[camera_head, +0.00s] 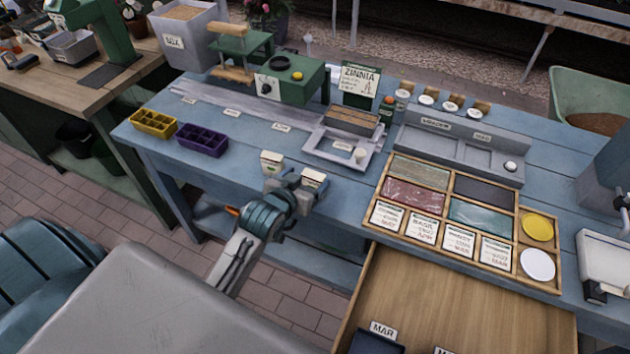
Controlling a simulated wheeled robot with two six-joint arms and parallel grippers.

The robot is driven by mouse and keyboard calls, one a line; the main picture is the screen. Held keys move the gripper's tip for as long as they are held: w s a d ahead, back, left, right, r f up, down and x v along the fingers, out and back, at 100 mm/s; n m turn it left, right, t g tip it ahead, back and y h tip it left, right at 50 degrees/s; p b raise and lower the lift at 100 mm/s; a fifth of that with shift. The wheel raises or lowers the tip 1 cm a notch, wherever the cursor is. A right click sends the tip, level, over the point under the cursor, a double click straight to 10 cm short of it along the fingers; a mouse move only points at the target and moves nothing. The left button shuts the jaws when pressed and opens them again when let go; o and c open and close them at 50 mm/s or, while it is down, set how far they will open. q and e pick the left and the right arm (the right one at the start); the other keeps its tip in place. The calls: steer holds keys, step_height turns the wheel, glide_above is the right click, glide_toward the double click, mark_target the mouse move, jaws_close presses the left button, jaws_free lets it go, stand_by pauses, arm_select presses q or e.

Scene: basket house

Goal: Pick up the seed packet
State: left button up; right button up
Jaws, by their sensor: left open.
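My left gripper (292,171) is open and empty at the front edge of the blue table. Its two fingers stand apart, near the table's front edge and left of the wooden organizer. A wooden organizer (519,236) holds flat coloured packets, among them a maroon one (412,196) and a green one (478,216). Printed white cards (387,215) lie in its front row. I cannot tell which item is the task's seed packet. A ZINNIA sign (359,79) stands at the back of the table. My right gripper is not in view.
An open wooden drawer (455,305) juts out below the organizer, with a dark item (375,343) at its front. A grey tray (345,143), a green machine (290,79), a yellow seed tray (153,122) and a purple one (201,139) stand on the table.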

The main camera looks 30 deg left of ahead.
mark_target(316, 174)
arm_select(q)
steer(key=shift+d+f+p+x, duration=0.15)
steer(key=shift+p+x, duration=0.25)
steer(key=shift+x, duration=0.95)
steer(key=shift+d+f+p+x, duration=0.1)
steer(key=shift+d+p+x, duration=0.25)
steer(key=shift+x, duration=1.05)
steer(key=shift+s+a+r, duration=0.1)
steer(key=shift+s, duration=0.05)
steer(key=c, duration=1.1)
